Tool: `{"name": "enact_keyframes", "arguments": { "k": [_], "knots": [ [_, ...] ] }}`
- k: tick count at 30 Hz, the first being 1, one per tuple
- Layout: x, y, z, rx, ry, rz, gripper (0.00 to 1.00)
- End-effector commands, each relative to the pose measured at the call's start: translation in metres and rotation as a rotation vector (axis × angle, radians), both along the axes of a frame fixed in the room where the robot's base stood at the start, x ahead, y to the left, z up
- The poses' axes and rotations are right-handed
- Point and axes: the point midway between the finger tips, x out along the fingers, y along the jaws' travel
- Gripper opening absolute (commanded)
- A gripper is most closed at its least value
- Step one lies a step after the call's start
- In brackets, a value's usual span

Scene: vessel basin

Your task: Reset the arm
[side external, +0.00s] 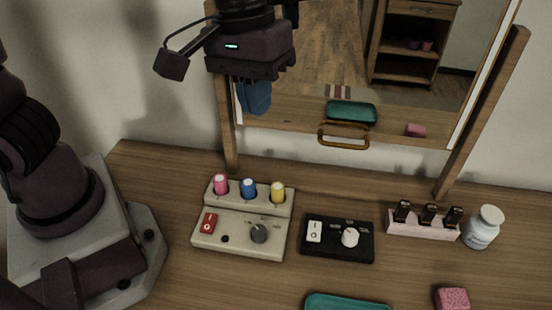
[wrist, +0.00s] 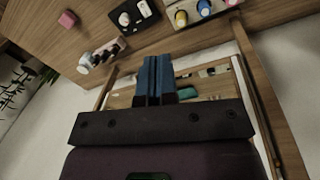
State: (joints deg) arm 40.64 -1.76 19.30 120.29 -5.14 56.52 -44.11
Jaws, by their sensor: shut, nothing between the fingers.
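My gripper (side external: 254,97) hangs high at the upper middle of the side view, in front of the mirror and above the table. Its blue fingers are together with nothing between them. In the wrist view the shut blue fingers (wrist: 154,78) point over the table's edge area, with the mirror frame behind them. The gripper touches no object.
A wooden-framed mirror (side external: 226,140) with a brass handle (side external: 343,142) stands behind. On the table are a beige control box (side external: 240,240), a black switch box (side external: 337,240), a pink bottle rack (side external: 422,228), a white jar (side external: 484,228), a pink sponge (side external: 452,299) and a teal tray (side external: 346,303).

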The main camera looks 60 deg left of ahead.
Motion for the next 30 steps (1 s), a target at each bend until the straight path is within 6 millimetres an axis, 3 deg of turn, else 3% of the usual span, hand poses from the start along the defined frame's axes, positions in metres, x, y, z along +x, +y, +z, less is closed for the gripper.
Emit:
{"name": "enact_keyframes", "arguments": {
  "k": [4, 8, 13, 18, 23, 27, 30],
  "knots": [
    [-0.03, 0.041, 0.017, -0.001, -0.152, -0.353, 0.0],
    [-0.058, 0.074, 0.027, 0.076, -0.293, -0.555, 0.0],
    [-0.082, 0.105, 0.037, 0.18, -0.402, -0.513, 0.0],
    [-0.088, 0.121, 0.049, 0.226, -0.462, -0.423, 0.0],
    [-0.086, 0.109, 0.038, 0.196, -0.415, -0.488, 0.0],
    [-0.071, 0.082, 0.015, 0.109, -0.286, -0.605, 0.0],
    [-0.056, 0.059, -0.003, 0.046, -0.182, -0.595, 0.0]
  ]
}}
